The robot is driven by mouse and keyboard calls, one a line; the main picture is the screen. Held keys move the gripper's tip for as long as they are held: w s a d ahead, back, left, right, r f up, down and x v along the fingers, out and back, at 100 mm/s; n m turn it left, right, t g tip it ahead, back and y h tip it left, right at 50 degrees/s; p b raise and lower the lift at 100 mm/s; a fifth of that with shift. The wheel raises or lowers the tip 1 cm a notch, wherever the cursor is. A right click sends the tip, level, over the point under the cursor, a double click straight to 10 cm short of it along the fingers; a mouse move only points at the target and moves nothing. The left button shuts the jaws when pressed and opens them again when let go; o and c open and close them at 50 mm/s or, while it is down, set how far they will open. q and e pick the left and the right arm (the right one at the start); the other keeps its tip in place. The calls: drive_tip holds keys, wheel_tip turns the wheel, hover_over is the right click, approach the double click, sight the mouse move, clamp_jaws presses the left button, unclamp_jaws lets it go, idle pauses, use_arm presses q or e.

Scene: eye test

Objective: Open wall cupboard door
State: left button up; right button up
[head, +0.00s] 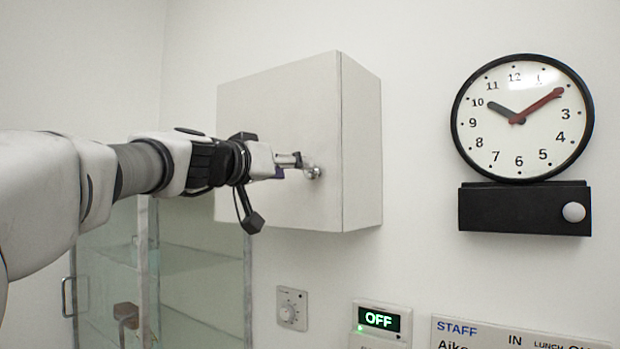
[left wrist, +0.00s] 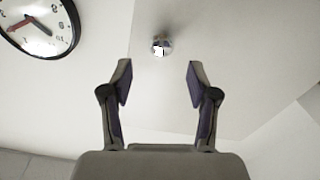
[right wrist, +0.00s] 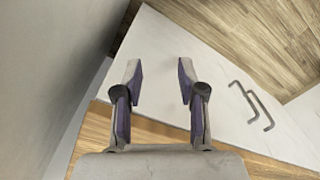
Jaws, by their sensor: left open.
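The white wall cupboard (head: 285,95) hangs in the middle of the head view, and its door looks shut. A small shiny round knob (head: 314,173) sits on the door, low and towards its right edge. My left gripper (head: 299,161) comes in from the left, with its fingertips close to the knob. In the left wrist view the knob (left wrist: 161,45) shows just beyond the open fingertips (left wrist: 160,70), centred between them and not gripped. My right gripper (right wrist: 160,72) is open and empty in the right wrist view; it is outside the head view.
A round clock (head: 522,145) with a black box (head: 525,208) below hangs to the right. A glass cabinet (head: 200,295) stands below left. A dial (head: 292,308) and an OFF panel (head: 379,320) are underneath. The right wrist view shows a white panel (right wrist: 205,75) with handles (right wrist: 243,103).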

sight(312, 171)
use_arm(q)
drive_tip(key=p+x, duration=0.4)
drive_tip(key=x, duration=0.3)
drive_tip(key=shift+w+d+f+p, duration=0.1)
drive_tip(key=shift+p, duration=0.3)
drive_tip(key=shift+s+a, duration=0.3)
drive_tip(key=shift+c, duration=0.4)
drive_tip(key=shift+w, duration=0.1)
clamp_jaws()
